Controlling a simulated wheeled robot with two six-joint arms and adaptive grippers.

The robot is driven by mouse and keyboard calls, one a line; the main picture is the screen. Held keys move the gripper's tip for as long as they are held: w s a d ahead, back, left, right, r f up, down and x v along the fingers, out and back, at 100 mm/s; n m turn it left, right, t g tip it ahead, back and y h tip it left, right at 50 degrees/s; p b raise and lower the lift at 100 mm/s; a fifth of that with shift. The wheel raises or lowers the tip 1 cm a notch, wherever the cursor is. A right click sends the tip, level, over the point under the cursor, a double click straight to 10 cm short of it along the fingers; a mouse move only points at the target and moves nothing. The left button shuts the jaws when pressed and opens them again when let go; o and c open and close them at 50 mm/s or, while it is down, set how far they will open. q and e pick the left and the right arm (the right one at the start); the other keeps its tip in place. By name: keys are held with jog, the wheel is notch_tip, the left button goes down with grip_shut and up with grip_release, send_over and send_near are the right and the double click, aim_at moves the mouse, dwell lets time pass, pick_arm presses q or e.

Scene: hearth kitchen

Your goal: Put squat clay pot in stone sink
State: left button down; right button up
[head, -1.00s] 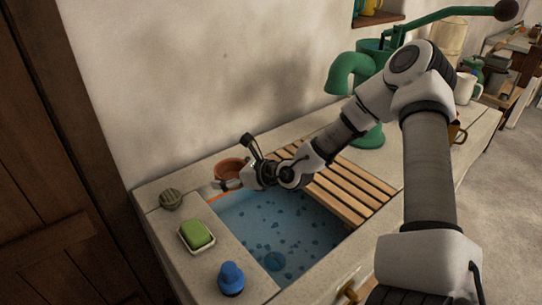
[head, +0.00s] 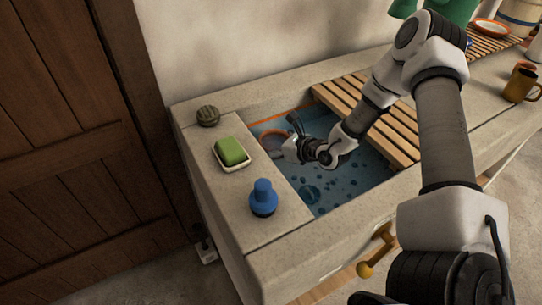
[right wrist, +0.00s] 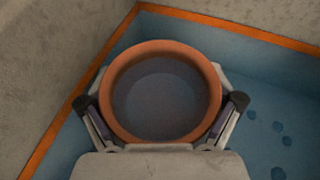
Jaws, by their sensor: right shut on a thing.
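The squat clay pot (head: 271,139) is a round orange-brown pot, partly hidden by my right gripper in the head view. My right gripper (head: 287,146) is shut on it, inside the outline of the stone sink (head: 335,194), near its left back corner. In the right wrist view the pot (right wrist: 165,48) is seen from above, empty, with the fingers of my right gripper (right wrist: 166,100) on its two sides. The sink's blue basin with an orange edge (right wrist: 268,110) lies around and below it. I cannot tell whether the pot touches the basin floor. My left gripper is not in view.
On the left ledge are a green soap in a dish (head: 232,153), a blue bottle-like object (head: 263,198) and a round striped object (head: 208,116). A slatted wooden rack (head: 405,135) covers the sink's right part. A brown mug (head: 521,83) stands far right.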

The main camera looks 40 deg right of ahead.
notch_tip(320, 180, down, 5)
jog(key=shift+r+b, duration=0.15)
jog(key=shift+b, duration=0.35)
jog(key=shift+r, duration=0.15)
jog(key=o, duration=1)
jog(key=shift+f, duration=0.2)
jog(key=shift+c, duration=0.2)
jog(key=shift+r, duration=0.1)
